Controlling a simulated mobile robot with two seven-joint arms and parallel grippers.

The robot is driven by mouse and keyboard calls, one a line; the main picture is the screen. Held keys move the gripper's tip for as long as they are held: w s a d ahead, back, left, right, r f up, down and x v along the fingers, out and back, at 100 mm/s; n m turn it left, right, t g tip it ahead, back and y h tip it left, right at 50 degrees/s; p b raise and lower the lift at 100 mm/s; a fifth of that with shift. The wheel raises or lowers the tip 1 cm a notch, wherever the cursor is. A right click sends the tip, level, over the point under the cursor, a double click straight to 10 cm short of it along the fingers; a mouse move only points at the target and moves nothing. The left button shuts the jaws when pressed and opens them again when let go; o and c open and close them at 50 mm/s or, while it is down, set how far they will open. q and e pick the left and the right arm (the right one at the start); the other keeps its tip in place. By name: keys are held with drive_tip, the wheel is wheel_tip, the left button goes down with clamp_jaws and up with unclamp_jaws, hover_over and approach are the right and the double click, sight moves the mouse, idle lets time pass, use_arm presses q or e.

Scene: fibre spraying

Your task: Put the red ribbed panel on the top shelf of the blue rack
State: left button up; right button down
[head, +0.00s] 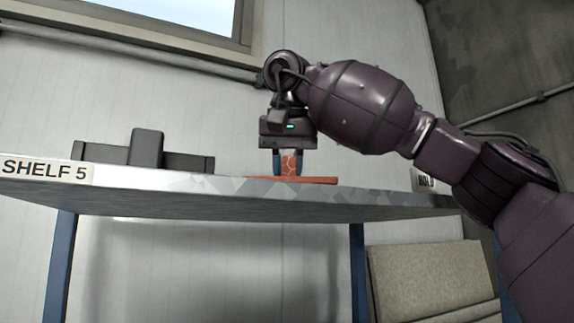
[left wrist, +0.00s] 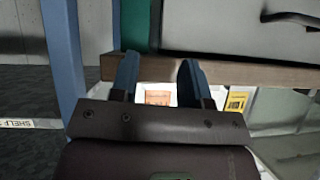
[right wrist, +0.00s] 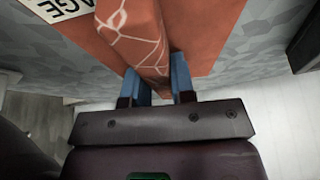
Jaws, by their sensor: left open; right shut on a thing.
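The red ribbed panel (head: 318,181) lies flat at the front edge of the grey top shelf (head: 215,190) of the blue rack, labelled SHELF 5. Its upright rib, with pale lines, stands between the fingers of my right gripper (head: 289,168). In the right wrist view, my right gripper (right wrist: 160,88) is shut on this rib (right wrist: 135,35), and the flat red plate (right wrist: 205,30) spreads over the mottled shelf. Whether the plate's whole underside touches the shelf is hidden. My left gripper (left wrist: 160,75) is open and empty in the left wrist view, outside the head view.
A dark grey block-shaped object (head: 148,152) stands on the shelf at the left. Blue posts (head: 358,265) support the shelf. A brown board edge (left wrist: 225,72) lies just beyond my left fingers.

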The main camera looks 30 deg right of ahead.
drive_tip(key=shift+f, duration=0.45)
idle(0.7)
drive_tip(key=c, duration=0.9)
unclamp_jaws()
drive_tip(key=shift+f, duration=0.1)
drive_tip(key=shift+v, duration=5.45)
